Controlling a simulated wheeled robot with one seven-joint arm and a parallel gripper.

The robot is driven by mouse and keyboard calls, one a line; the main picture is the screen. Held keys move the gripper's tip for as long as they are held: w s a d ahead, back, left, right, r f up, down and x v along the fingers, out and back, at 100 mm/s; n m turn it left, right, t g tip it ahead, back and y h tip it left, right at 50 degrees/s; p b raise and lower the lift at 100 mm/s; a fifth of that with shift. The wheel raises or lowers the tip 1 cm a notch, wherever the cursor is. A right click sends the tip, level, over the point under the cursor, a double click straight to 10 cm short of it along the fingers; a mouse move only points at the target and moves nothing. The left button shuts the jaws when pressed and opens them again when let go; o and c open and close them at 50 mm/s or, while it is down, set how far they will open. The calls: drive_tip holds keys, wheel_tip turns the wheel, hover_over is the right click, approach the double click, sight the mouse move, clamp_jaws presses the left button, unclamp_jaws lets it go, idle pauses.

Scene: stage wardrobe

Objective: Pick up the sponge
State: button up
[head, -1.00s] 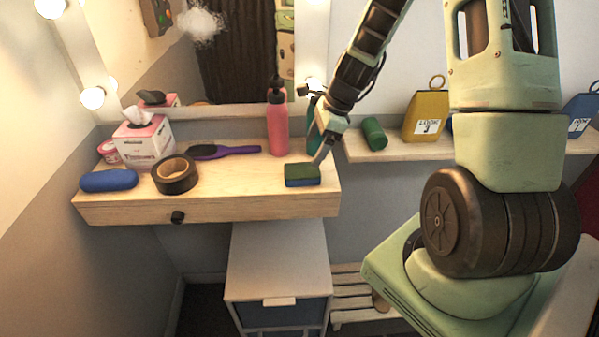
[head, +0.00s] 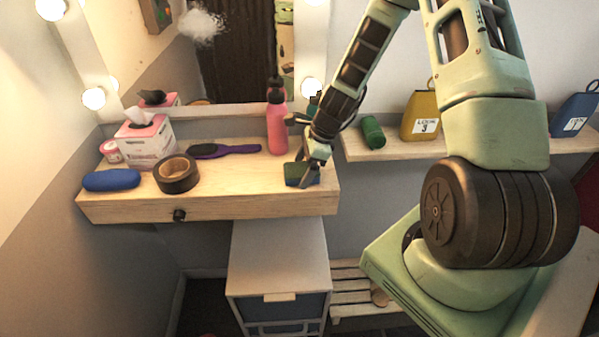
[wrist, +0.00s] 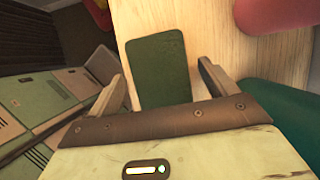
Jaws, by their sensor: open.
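The sponge (head: 294,174), green on top and blue below, lies near the right front corner of the wooden dressing shelf (head: 225,207). In the head view my gripper (head: 307,178) is over its right part and hides some of it. In the wrist view the sponge's dark green top (wrist: 160,68) shows between the two fingers of my gripper (wrist: 163,80). The fingers are apart, one on each side, and the near end of the sponge is hidden behind the gripper body. I cannot tell whether the fingers touch it.
A pink bottle (head: 277,122) stands close behind the sponge. A roll of dark tape (head: 176,174), a purple brush (head: 225,150), a blue case (head: 111,180) and a tissue box (head: 146,142) are further left. A green cylinder (head: 373,132) lies on the right shelf.

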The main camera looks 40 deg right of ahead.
drive_tip(key=shift+f, duration=0.25)
idle(0.4)
drive_tip(key=c, duration=1.1)
